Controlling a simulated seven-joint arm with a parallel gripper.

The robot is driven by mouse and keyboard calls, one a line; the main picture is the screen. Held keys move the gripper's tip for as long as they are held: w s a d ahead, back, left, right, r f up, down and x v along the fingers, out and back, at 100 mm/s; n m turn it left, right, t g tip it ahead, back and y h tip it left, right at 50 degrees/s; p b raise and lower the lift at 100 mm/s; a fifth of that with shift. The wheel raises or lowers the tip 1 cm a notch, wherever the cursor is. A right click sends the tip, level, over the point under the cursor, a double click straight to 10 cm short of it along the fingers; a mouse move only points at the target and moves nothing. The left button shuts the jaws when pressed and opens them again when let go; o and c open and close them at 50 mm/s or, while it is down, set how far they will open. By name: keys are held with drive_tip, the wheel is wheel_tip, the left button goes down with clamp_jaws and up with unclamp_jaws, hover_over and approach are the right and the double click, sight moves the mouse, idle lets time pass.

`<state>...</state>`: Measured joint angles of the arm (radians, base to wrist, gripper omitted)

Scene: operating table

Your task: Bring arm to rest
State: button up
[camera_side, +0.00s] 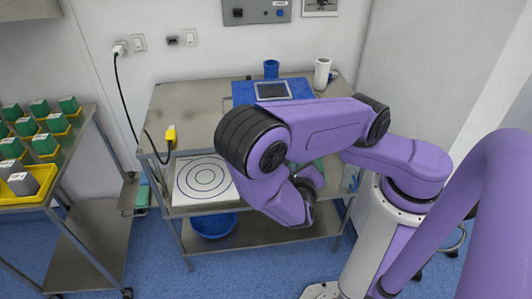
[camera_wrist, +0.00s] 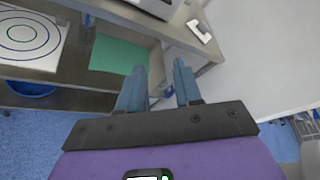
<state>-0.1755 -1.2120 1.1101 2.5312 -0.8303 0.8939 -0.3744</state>
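My arm is purple with black joint bands and is folded in front of the steel table (camera_side: 187,105) in the side view. My gripper (camera_wrist: 160,75) shows in the wrist view as two blue fingers, set apart with nothing between them. It points toward the table's edge and lower shelf, apart from any object. In the side view my gripper is mostly hidden behind the arm.
A white board with rings (camera_side: 204,181) and a blue bowl (camera_side: 213,226) are on the lower shelves. A green sheet (camera_wrist: 118,54) lies near the fingers in the wrist view. A screen device (camera_side: 272,90) stands on top. A side rack (camera_side: 82,247) is at left.

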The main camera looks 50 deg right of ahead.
drive_tip(key=s+a+r+m+g+y, duration=0.1)
drive_tip(key=s+r+m+g+y, duration=0.2)
drive_tip(key=r+m+y, duration=0.3)
drive_tip(key=s+a+r+m+g+y, duration=0.2)
drive_tip(key=s+r+m+y, duration=0.3)
drive_tip(key=m, duration=0.8)
wheel_tip(320, 180, up, 4)
drive_tip(key=shift+s+a+r+g+y, duration=0.2)
drive_tip(key=shift+g+y, duration=0.5)
drive_tip(key=shift+y, duration=0.5)
